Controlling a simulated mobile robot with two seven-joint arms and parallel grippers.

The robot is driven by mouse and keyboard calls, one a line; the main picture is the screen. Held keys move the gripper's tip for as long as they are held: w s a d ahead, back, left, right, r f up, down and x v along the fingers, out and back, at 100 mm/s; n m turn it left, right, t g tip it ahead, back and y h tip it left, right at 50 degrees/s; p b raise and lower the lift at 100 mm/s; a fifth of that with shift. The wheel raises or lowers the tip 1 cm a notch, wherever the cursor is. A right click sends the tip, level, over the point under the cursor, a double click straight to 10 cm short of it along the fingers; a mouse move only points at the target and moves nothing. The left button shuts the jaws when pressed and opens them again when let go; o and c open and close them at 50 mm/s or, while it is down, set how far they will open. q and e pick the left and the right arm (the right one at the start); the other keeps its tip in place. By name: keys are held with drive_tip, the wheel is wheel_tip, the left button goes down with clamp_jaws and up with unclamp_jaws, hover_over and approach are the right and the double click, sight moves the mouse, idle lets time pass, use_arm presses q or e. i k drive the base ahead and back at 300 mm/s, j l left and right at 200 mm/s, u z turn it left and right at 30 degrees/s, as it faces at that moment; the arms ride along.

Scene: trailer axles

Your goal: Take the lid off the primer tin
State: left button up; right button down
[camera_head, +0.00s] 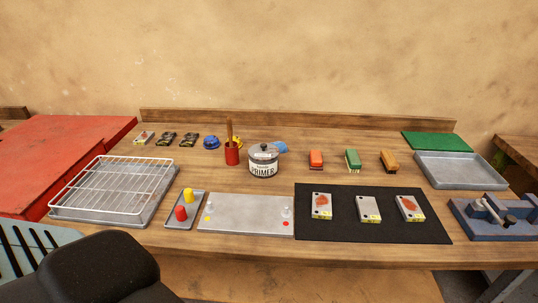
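The primer tin (263,168) stands upright near the middle of the wooden bench, a grey pot with a white PRIMER label. Its grey lid (263,151) sits on top, with a dark knob in the middle. A blue thing (280,147) shows just behind the tin at its right, partly hidden. Neither of my grippers is in view.
A red cup (232,154) with a wooden handle in it stands close left of the tin. Three brushes (353,159) lie to the right. A metal plate (245,215) and a black mat (375,232) with three blocks lie in front. A wire rack (107,185) is at left.

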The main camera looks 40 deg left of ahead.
sight(260, 152)
drive_tip(key=i+j, duration=0.1)
drive_tip(key=i, duration=0.8)
drive_tip(key=u, duration=1.55)
